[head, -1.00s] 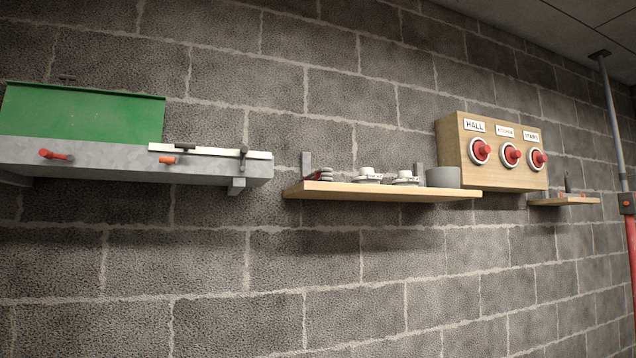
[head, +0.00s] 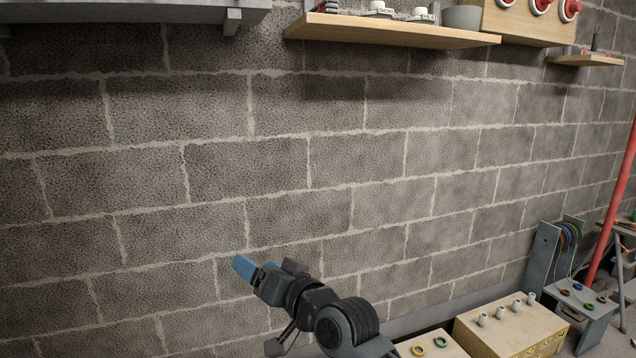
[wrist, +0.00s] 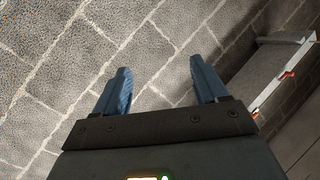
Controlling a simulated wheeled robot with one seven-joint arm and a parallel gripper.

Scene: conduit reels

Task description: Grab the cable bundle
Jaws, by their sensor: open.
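Several thin coloured cables (head: 569,236), looped together, hang at a grey metal stand (head: 543,262) low on the right in the head view. I cannot tell for sure that they are the cable bundle. My gripper (head: 243,267) is in front of the bare wall, left of the cables and well apart from them. In the wrist view its two blue fingers (wrist: 158,72) are spread, with nothing between them.
A wooden shelf (head: 400,34) and a grey ledge (head: 130,11) are on the wall above. A wooden box with pegs (head: 510,325) and a grey bench with rings (head: 585,300) stand low right. A red pole (head: 612,205) rises behind. The middle wall is clear.

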